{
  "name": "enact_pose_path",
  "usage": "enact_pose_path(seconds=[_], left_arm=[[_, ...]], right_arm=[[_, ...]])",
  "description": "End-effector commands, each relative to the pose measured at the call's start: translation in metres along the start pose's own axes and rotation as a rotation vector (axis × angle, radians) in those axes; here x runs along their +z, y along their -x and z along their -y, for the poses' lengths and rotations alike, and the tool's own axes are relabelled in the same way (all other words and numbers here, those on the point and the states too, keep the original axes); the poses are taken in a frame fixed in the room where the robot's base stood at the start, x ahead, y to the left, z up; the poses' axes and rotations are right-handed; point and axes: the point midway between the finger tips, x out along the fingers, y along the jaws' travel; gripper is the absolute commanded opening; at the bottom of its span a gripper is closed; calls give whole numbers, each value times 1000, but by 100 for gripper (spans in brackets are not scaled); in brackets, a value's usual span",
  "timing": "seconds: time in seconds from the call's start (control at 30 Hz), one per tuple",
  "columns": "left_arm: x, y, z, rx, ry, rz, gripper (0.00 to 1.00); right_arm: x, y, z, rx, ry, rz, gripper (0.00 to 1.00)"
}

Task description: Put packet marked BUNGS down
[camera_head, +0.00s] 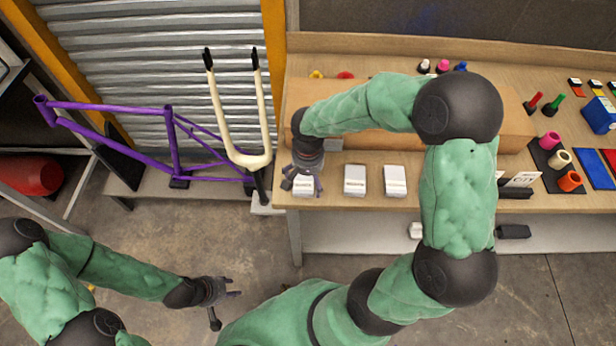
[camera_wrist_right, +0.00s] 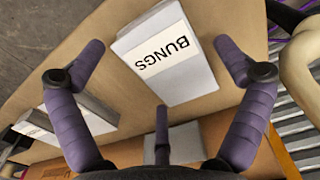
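The white packet marked BUNGS (camera_wrist_right: 165,60) lies flat on the wooden bench, label up, in the right wrist view. In the head view it is the leftmost white packet (camera_head: 303,191), partly hidden under my right gripper. My right gripper (camera_head: 304,184) is just over it. In the right wrist view its purple fingers (camera_wrist_right: 160,65) are spread on either side of the packet, with gaps showing between them and its sides. My left gripper (camera_head: 235,290) is open and empty above the floor, away from the bench.
Two more white packets (camera_head: 355,180) (camera_head: 395,181) lie to the right on the bench (camera_head: 430,205). A cardboard-coloured box (camera_head: 515,125) stands behind, partly hidden by my right arm. A purple bicycle frame (camera_head: 110,106) and a cream fork (camera_head: 245,157) stand left of the bench.

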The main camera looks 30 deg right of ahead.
Motion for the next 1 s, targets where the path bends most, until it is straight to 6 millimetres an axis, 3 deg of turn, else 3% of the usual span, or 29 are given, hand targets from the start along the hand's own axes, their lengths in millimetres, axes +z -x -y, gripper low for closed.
enact_pose_path(seconds=[0.37, 0.8, 1.0], left_arm=[[0, 5, -2, 0, 0, 0, 40], [1, 30, -11, 0, 0, 0, 40], [1, 36, -13, 0, 0, 0, 40]], right_arm=[[0, 7, 0, -1, 0, -1, 100], [-1, 91, 1, -2, 0, -4, 100], [0, 116, 0, -1, 0, -2, 100]])
